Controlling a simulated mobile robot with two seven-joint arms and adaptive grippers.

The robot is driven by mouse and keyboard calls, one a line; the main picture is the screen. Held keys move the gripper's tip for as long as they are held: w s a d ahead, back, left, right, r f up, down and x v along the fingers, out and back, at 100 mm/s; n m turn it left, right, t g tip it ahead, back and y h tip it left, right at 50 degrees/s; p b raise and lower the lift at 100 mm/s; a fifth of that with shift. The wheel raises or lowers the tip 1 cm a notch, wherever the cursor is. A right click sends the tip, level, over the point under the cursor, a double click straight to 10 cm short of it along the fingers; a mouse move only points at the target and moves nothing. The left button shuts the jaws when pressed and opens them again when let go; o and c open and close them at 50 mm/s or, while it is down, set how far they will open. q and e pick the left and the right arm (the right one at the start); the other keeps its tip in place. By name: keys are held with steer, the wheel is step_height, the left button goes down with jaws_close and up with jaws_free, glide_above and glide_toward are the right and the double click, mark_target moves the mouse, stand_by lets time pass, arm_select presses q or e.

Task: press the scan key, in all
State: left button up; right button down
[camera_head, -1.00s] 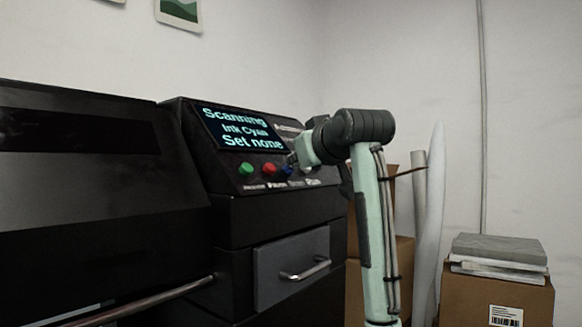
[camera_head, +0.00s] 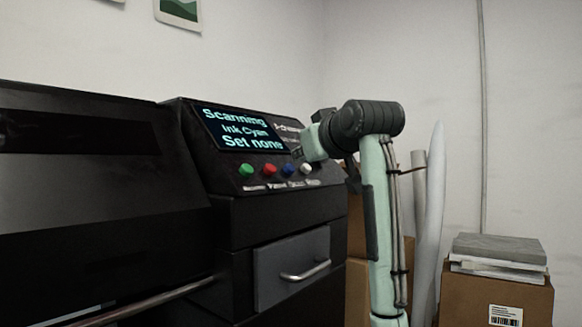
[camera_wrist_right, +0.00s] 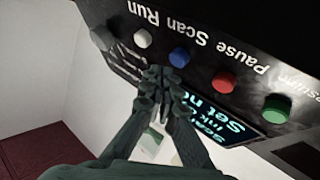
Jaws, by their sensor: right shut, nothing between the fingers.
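The black machine's sloped control panel (camera_head: 225,178) carries a row of keys. The blue key (camera_head: 288,170) is third from the left, above the label that reads Scan; it also shows in the right wrist view (camera_wrist_right: 179,57). The lit display (camera_head: 240,130) reads "Scanning", "Ink Cyan", "Set none". My right gripper (camera_head: 298,153) is shut and empty, in front of the panel just above the blue and white keys. In the right wrist view its closed fingertips (camera_wrist_right: 165,78) are apart from the blue key. My left gripper is not in view.
A green key (camera_head: 245,170), a red key (camera_head: 270,170) and a white key (camera_head: 306,169) flank the blue one. A drawer with a handle (camera_head: 305,272) is below. Boxes (camera_head: 495,290) and rolls (camera_head: 434,190) stand at the right.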

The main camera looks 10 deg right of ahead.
steer(key=s+d+r, duration=0.2)
steer(key=r, duration=0.1)
steer(key=shift+s+d+r, duration=0.1)
steer(key=shift+s+r, duration=0.15)
steer(key=shift+s, duration=0.15)
stand_by(0.8)
